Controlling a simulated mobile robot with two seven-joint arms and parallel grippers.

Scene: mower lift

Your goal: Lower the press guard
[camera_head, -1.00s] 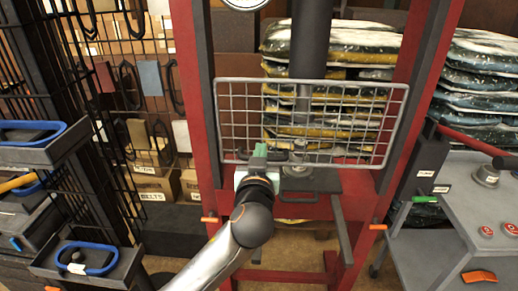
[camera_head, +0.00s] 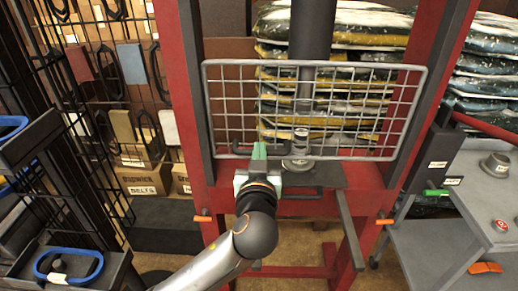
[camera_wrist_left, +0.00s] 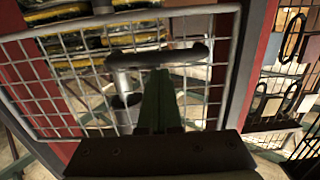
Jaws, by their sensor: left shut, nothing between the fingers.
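The press guard (camera_head: 315,63) is a grey wire-mesh panel in a rounded frame, standing upright across the front of the red press. My left gripper (camera_head: 259,150) is at the guard's lower edge, left of its middle. Its green fingers are together and hold nothing. In the left wrist view, the shut fingers (camera_wrist_left: 159,80) point at a dark grey bar-shaped handle (camera_wrist_left: 192,54) in front of the mesh (camera_wrist_left: 60,60). The fingertips overlap the handle in that view; whether they touch it, I cannot tell. My right gripper is out of view.
The press's red posts (camera_head: 432,60) flank the guard, with the dark ram (camera_head: 312,30) behind it. Stacked bags (camera_head: 345,18) stand behind. A black wire rack (camera_head: 60,120) is at left; a grey cart (camera_head: 480,185) is at right.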

